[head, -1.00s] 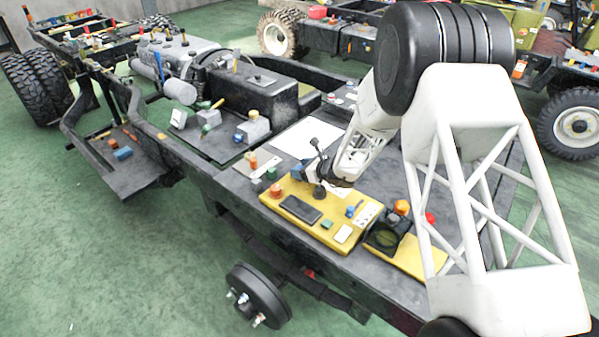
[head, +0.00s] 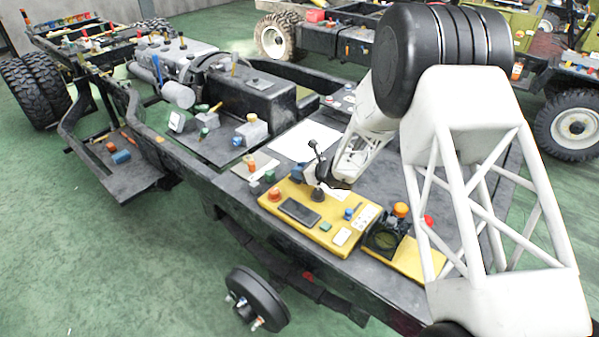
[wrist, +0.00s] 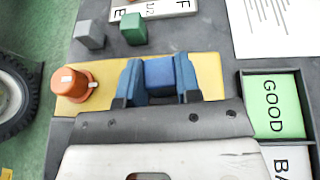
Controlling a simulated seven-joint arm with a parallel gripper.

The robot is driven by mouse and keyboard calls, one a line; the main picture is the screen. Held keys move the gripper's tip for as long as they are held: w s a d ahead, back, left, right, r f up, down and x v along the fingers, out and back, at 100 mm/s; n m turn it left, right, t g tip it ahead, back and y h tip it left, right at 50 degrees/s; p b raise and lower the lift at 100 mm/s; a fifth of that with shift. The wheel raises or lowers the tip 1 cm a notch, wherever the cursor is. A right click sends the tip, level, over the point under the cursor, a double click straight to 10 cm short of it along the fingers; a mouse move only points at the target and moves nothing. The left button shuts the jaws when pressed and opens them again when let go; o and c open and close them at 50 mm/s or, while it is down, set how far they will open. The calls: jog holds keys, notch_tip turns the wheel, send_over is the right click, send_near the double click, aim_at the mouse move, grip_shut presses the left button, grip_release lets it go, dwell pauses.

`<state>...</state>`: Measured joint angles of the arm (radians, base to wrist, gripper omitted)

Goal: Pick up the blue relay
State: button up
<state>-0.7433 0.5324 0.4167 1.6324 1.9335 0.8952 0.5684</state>
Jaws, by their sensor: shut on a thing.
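The blue relay (wrist: 159,73) is a small blue block in the wrist view. My gripper (wrist: 159,80) is shut on it, with one blue finger on each side. The relay is over the yellow panel (wrist: 209,75); whether it touches the panel cannot be told. In the head view my gripper (head: 300,173) is at the back edge of the yellow panel (head: 283,213), behind a black joystick (head: 318,180). There I cannot tell the relay from my blue fingers.
An orange knob (wrist: 75,84) stands left of my gripper. A green block (wrist: 133,28) and a grey block (wrist: 89,35) lie beyond the panel. A black tray with a green GOOD card (wrist: 275,104) is at right. A small blue knob (head: 348,214) is on the panel.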

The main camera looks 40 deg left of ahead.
jog(key=shift+r, duration=0.7)
notch_tip(320, 180, up, 2)
jog(key=shift+r, duration=0.1)
jog(key=s+d, duration=0.3)
jog(key=d, duration=0.1)
jog(key=s+d, duration=0.4)
jog(key=s+d+r, duration=0.1)
jog(key=s+d, duration=0.2)
jog(key=d, duration=0.1)
jog(key=shift+s+d, duration=0.1)
jog(key=shift+s, duration=0.1)
